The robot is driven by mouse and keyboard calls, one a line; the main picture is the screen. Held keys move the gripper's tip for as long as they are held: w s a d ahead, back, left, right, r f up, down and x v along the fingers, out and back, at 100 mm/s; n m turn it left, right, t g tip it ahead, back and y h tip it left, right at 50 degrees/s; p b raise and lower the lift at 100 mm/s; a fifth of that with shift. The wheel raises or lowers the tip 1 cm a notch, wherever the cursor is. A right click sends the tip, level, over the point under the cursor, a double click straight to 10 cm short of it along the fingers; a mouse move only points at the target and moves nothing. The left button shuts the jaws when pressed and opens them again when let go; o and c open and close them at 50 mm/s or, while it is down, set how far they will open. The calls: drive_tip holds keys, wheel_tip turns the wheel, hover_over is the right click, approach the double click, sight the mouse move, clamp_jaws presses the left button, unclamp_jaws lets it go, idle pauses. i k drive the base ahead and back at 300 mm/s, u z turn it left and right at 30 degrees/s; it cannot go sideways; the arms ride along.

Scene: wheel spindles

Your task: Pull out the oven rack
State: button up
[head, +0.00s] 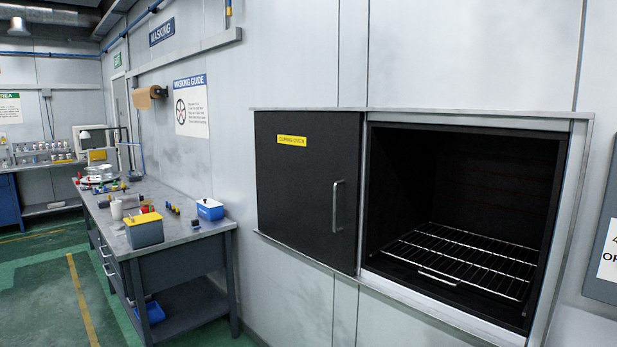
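The oven (466,170) is a dark box set in the wall at the right, with its front uncovered. Its black sliding door (305,190), with a yellow label and a vertical metal handle (337,205), stands to the left of the opening. A wire oven rack (470,258) lies low inside the oven, and no load shows on it. A small metal handle (438,277) sits at the rack's front edge, just behind the light sill. My gripper does not show in the head view.
A grey workbench (195,232) stands along the wall at the left, holding a yellow-topped box (144,229), a blue-and-white box (210,209) and small items. A grey panel (604,235) is at the far right edge. Green floor (45,290) is clear at the left.

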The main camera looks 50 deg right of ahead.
sight(419, 270)
drive_tip(key=z, duration=4.45)
drive_tip(key=i, duration=0.1)
drive_tip(key=u, duration=3.05)
drive_tip(key=k, duration=0.9)
drive_tip(key=u, duration=0.15)
drive_tip(key=i, duration=0.85)
